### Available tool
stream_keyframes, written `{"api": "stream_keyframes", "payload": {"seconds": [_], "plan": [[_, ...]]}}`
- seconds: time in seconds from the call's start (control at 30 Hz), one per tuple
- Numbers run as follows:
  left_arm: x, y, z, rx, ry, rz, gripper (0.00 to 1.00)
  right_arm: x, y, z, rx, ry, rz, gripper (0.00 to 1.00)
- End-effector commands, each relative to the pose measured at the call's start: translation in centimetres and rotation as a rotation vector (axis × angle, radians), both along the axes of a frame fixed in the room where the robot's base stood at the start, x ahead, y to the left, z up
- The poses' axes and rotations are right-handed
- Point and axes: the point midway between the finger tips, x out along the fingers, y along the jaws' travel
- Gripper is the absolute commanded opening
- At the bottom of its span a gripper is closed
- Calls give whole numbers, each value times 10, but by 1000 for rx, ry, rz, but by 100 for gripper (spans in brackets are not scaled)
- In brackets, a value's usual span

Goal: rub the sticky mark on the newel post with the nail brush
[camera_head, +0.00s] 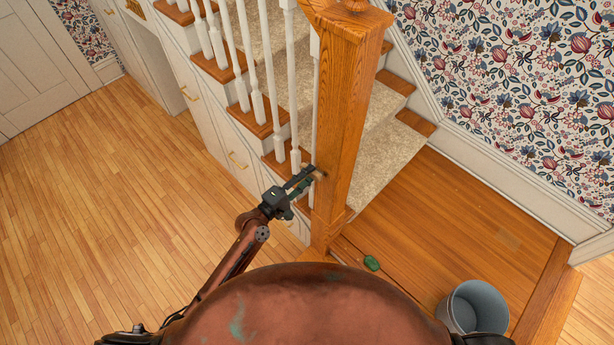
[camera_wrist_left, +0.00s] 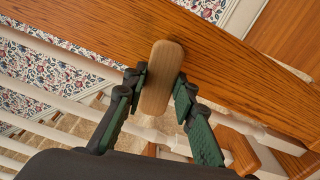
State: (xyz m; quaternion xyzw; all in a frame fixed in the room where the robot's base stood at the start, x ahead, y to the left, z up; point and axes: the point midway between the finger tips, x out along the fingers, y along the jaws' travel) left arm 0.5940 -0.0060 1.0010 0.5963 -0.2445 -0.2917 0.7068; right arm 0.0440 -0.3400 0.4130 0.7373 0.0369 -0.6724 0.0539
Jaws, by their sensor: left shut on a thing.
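The newel post (camera_head: 338,130) is a square orange-brown wooden post at the foot of the stairs; its grain fills much of the left wrist view (camera_wrist_left: 240,65). My left gripper (camera_head: 304,181) is at the post's left side, at about mid height. It is shut on the nail brush, a pale wooden block with rounded ends (camera_wrist_left: 161,80), held between both fingers. The brush's wooden back faces the wrist camera and its bristle side is turned to the post; I cannot tell whether it touches. My right gripper is not in view.
White balusters (camera_head: 245,60) and carpeted stairs (camera_head: 375,135) stand behind the post. A small green object (camera_head: 371,263) lies on the wooden platform right of the post's foot. A grey bucket (camera_head: 478,306) stands at lower right. The floor at left (camera_head: 90,210) is clear.

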Motion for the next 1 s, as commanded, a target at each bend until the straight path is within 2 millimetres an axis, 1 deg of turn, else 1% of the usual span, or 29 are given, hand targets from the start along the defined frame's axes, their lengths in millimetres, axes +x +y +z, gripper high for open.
{"api": "stream_keyframes", "payload": {"seconds": [0.67,0.87,1.0], "plan": [[8,-9,0,-1,-1,0,6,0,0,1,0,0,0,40],[2,-14,1,-1,1,0,6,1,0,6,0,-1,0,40],[-7,-22,2,-1,1,0,6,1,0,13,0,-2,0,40]]}}
